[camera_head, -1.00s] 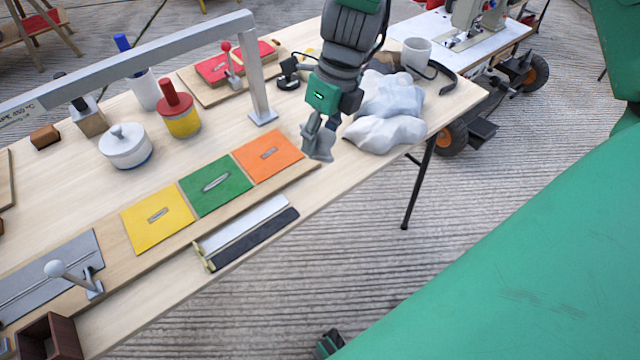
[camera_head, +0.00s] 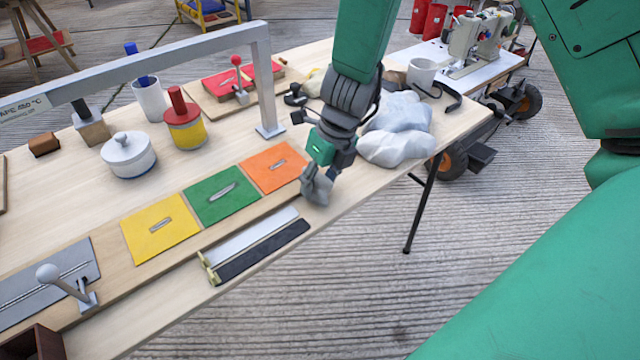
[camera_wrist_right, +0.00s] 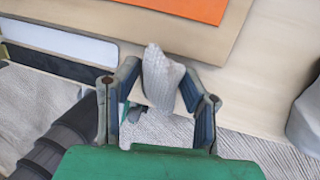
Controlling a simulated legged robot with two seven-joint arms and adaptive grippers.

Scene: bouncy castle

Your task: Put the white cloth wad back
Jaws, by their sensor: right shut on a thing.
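My right gripper (camera_head: 317,190) is above the table's front edge, just right of the orange square. In the right wrist view its two fingers (camera_wrist_right: 160,95) are closed around a small ribbed, whitish wad (camera_wrist_right: 161,78), which sticks up between them. In the head view the wad is hard to tell from the grey fingertips. A larger white, crumpled cloth-like heap (camera_head: 398,128) lies on the table behind and right of the gripper, apart from it. My left gripper is out of view.
Orange (camera_head: 273,167), green (camera_head: 218,192) and yellow (camera_head: 160,227) squares lie on a board left of the gripper. A silver and black strip pair (camera_head: 254,245) lies in front. A grey mug (camera_head: 421,72) stands behind the heap. A grey metal frame (camera_head: 262,85) rises behind.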

